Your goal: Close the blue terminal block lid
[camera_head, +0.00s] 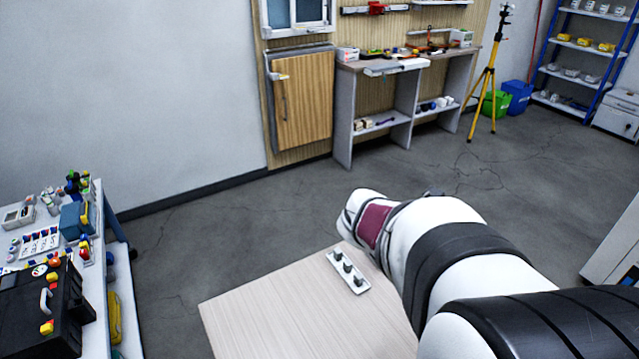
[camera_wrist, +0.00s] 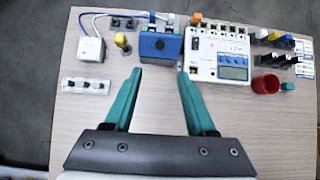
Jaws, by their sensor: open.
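The blue terminal block (camera_wrist: 160,46) stands at the back of the light wooden table, left of a white meter unit. A darker grey-blue part rises behind its blue front; I cannot tell the lid's exact angle from this view. My gripper (camera_wrist: 160,72) has two green fingers, spread apart and empty. The fingertips are just on the near side of the block, with the block roughly centred between them in the picture. The gap to the block is hard to judge. In the head view my arm hides the block and gripper.
The white meter unit (camera_wrist: 220,54) stands close to the block's right. A red cup (camera_wrist: 265,84) is further right. A white box (camera_wrist: 91,49) with cables and a yellow knob (camera_wrist: 123,41) are left. A strip with black knobs (camera_wrist: 86,86) lies left. The table's (camera_head: 255,310) front is clear.

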